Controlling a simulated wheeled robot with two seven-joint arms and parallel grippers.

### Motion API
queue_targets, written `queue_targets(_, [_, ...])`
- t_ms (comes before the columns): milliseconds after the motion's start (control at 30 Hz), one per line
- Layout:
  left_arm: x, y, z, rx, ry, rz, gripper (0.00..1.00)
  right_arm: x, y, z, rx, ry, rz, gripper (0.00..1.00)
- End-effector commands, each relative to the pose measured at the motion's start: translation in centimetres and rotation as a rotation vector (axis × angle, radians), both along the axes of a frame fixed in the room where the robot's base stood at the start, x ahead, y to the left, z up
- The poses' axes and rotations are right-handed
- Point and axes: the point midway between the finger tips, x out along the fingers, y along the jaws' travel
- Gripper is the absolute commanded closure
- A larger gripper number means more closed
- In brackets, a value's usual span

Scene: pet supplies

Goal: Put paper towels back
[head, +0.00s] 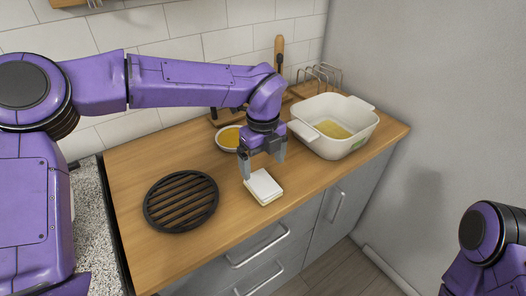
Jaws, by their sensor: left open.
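A small stack of white paper towels (263,187) lies on the wooden counter near its front edge. My left gripper (264,170) points down over the stack. Its two fingers are apart, one at the stack's left side and one at its far right side. I cannot tell whether the fingers touch it. My right arm shows only in part at the lower right, and its gripper is out of the picture.
A white basin (358,148) with yellow liquid stands on the counter (125,158) at the right. A bowl of orange-yellow contents (229,138) sits behind my left gripper. A round black grate (181,201) lies at the left. A wire rack (322,75) stands behind the basin.

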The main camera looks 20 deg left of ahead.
Motion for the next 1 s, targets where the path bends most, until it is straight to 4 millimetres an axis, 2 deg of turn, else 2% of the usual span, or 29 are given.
queue_targets(100, [0.1, 0.0, 2.7, -0.001, -0.004, 0.001, 0.06, 0.0, 0.0, -0.4, 0.0, 0.0, 0.0, 0.57])
queue_targets(300, [0.0, 0.0, 5.0, 0.001, 0.001, -0.001, 0.06, 0.0, 0.0, -0.5, 0.0, 0.0, 0.0, 0.57])
queue_targets(1000, [0.0, 0.0, 5.2, 0.001, 0.001, -0.001, 0.06, 0.0, 0.0, -0.4, 0.0, 0.0, 0.0, 0.57])
